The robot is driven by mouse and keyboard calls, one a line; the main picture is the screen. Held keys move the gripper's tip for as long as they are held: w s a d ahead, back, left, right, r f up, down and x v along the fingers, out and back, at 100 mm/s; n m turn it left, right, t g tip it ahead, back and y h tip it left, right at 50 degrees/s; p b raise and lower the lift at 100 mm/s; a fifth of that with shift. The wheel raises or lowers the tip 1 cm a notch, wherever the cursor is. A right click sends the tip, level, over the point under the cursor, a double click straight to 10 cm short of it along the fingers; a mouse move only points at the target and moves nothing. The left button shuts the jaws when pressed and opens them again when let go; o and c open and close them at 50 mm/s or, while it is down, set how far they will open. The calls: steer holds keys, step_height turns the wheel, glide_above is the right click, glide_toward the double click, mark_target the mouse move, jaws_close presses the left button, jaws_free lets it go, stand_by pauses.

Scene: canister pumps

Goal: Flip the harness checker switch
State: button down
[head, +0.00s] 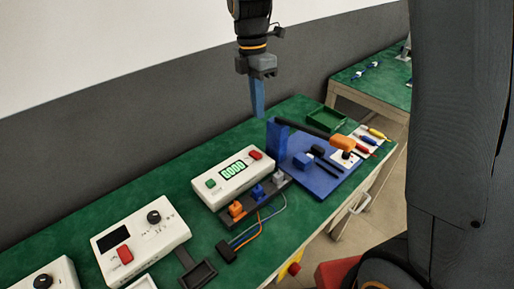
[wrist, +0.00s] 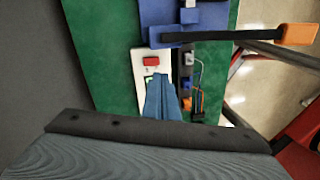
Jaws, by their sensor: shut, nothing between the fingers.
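The harness checker (head: 231,184) is a white box on the green table, with a lit display reading like zeros, a green button (head: 210,183) and a red switch (head: 255,155) at its right end. In the wrist view the red switch (wrist: 152,61) shows just beyond my fingertips. My gripper (head: 258,114) is shut and empty, its blue fingers pointing down above the table, apart from the checker. In the wrist view its fingers (wrist: 160,80) cover part of the checker's face, including most of the display. I cannot tell the switch's position.
A blue press fixture (head: 322,179) with a long dark lever and orange handle (head: 342,143) stands right of the checker. Orange, blue and grey connectors with wires (head: 262,217) lie along its front. Another white box with a knob and red switch (head: 125,255) is at left. A green tray (head: 325,119) lies behind.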

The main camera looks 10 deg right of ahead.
steer(key=w+a+n, duration=0.1)
steer(key=n, duration=0.1)
steer(key=p, duration=0.3)
glide_toward(257, 155)
steer(key=f, duration=0.6)
steer(key=shift+s+d+f, duration=0.2)
steer(key=shift+d, duration=0.2)
steer(key=shift+a, duration=0.1)
